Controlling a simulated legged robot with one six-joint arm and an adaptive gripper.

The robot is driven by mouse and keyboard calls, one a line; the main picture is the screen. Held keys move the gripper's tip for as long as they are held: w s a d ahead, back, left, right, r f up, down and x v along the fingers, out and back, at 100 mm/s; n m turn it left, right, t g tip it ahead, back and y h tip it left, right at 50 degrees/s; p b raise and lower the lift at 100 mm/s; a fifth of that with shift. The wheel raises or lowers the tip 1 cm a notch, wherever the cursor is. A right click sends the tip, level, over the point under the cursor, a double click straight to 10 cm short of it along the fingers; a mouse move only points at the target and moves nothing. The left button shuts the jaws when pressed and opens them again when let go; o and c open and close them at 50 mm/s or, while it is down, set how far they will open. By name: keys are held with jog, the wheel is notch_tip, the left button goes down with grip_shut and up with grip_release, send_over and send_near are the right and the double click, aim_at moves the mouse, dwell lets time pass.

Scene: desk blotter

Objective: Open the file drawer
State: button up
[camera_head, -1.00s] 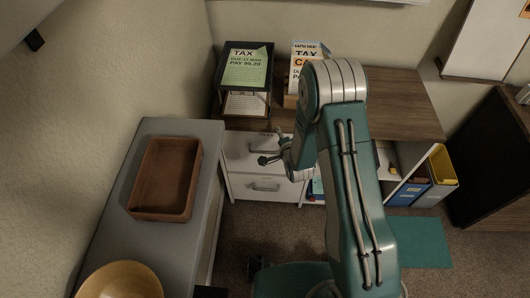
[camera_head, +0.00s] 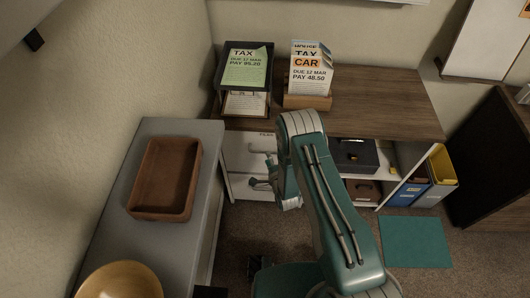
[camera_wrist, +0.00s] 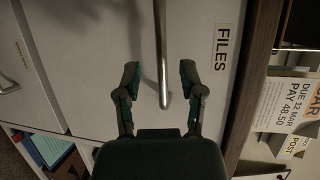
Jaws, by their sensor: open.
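The file drawer (camera_head: 238,146) is the upper white drawer under the left part of the wooden desktop, and its front looks flush. In the wrist view its white front (camera_wrist: 195,28) carries a FILES label (camera_wrist: 222,47). Its silver bar handle (camera_wrist: 162,45) runs down the picture and ends between my fingertips. My gripper (camera_wrist: 160,78) is open, one finger on each side of the handle's end, with a gap on both sides. I cannot tell how deep the fingers reach. In the head view my gripper (camera_head: 262,172) is small and close to the drawer front.
A second drawer handle (camera_wrist: 8,84) shows at the left of the wrist view. The desktop (camera_head: 385,100) holds a black letter tray (camera_head: 265,98) and a wooden card holder (camera_head: 307,102). A grey side counter (camera_head: 150,130) with a brown tray (camera_head: 191,185) stands at left. Bins stand at right.

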jog(key=shift+x, duration=2.05)
grip_shut()
